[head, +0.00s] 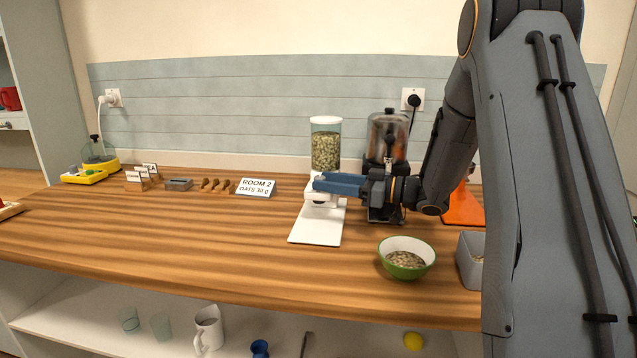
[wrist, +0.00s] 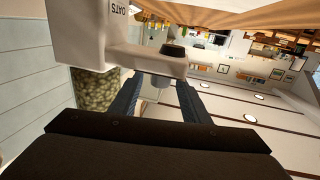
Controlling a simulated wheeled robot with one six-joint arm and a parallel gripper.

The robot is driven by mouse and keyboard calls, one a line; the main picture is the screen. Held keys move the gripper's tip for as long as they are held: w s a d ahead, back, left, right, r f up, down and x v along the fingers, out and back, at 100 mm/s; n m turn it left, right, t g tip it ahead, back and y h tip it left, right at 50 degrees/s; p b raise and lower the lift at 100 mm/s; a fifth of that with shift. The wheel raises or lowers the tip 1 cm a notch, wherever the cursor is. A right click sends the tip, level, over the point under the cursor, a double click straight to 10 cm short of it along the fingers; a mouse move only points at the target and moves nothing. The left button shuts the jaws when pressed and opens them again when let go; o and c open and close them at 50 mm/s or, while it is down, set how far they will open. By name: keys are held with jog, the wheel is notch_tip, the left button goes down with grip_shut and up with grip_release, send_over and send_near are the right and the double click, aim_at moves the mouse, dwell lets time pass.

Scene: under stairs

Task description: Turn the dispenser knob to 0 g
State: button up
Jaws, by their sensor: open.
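The oats dispenser (head: 325,150) stands upright on the counter, with a clear hopper of pale flakes, a white body and a white base plate (head: 318,228). In the wrist view its white body (wrist: 90,35) carries the word OATS, and the hopper (wrist: 95,90) shows at left. A dark round knob (wrist: 173,50) shows just beyond the fingertips; its setting is not readable. My gripper (head: 322,184) is at the dispenser's front right side, with blue fingers. In the wrist view my gripper (wrist: 166,86) is open, the fingers apart; contact with the knob cannot be told.
A card (head: 257,187) reads ROOM 2, OATS 30 g. A green bowl (head: 407,262) with flakes stands at the front right. A second dispenser (head: 387,140) stands behind my wrist. A grey box (head: 469,262) is at right. The counter's front left is clear.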

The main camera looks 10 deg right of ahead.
jog(key=v, duration=0.5)
jog(key=shift+b, duration=0.35)
